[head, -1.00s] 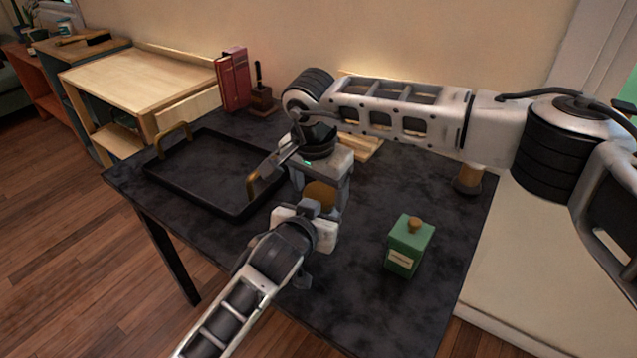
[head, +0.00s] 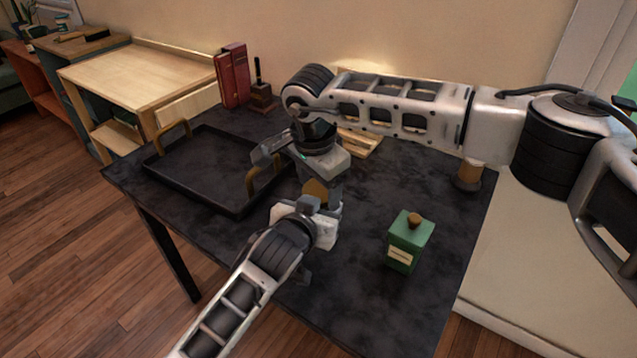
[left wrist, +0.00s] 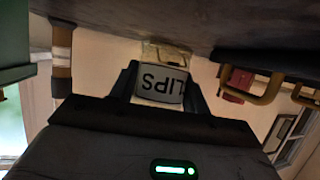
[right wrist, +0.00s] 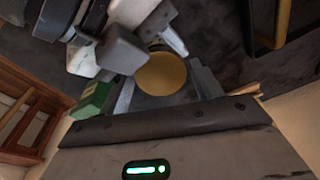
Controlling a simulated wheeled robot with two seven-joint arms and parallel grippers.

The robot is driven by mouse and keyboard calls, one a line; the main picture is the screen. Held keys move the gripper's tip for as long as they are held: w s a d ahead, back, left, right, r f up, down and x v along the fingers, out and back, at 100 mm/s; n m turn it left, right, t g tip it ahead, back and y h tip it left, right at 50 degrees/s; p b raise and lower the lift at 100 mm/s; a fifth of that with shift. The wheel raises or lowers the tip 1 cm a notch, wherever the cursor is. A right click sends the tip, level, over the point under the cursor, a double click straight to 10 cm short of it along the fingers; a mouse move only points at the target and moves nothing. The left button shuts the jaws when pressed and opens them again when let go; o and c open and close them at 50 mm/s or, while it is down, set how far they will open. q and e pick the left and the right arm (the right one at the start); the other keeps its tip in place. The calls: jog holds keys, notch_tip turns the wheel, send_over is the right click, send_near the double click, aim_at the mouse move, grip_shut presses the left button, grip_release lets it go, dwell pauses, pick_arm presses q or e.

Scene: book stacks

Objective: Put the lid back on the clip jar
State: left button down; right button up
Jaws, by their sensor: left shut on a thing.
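My left gripper (head: 312,225) reaches in from the bottom of the head view and is shut on the clip jar. The jar's white label (left wrist: 160,84) shows upside-down letters "LIPS" between the fingers in the left wrist view. The round golden lid (right wrist: 162,74) lies between the fingertips of my right gripper (right wrist: 165,82) in the right wrist view. In the head view the lid (head: 316,189) shows partly, under my right gripper and just above my left. I cannot tell whether the right fingers press on the lid, or whether the lid touches the jar.
A black tray (head: 168,180) with brass handles lies on the dark table (head: 350,290), left of the grippers. A green bottle (head: 409,242) stands to the right. Red books (head: 233,76) stand at the back.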

jog(key=shift+o, duration=0.6)
jog(key=shift+r, duration=0.1)
jog(key=shift+s+a+r, duration=0.1)
jog(key=shift+s+r, duration=0.1)
jog(key=shift+r, duration=0.9)
jog(key=shift+s+r, duration=0.15)
jog(key=shift+r, duration=0.9)
jog(key=o, duration=0.5)
jog(key=shift+r, duration=0.1)
jog(key=r, duration=0.4)
jog(key=s+r, duration=0.1)
jog(key=r, duration=0.6)
jog(key=shift+s+a+r, duration=0.35)
jog(key=shift+s, duration=0.05)
pick_arm(q)
jog(key=c, duration=0.6)
grip_release()
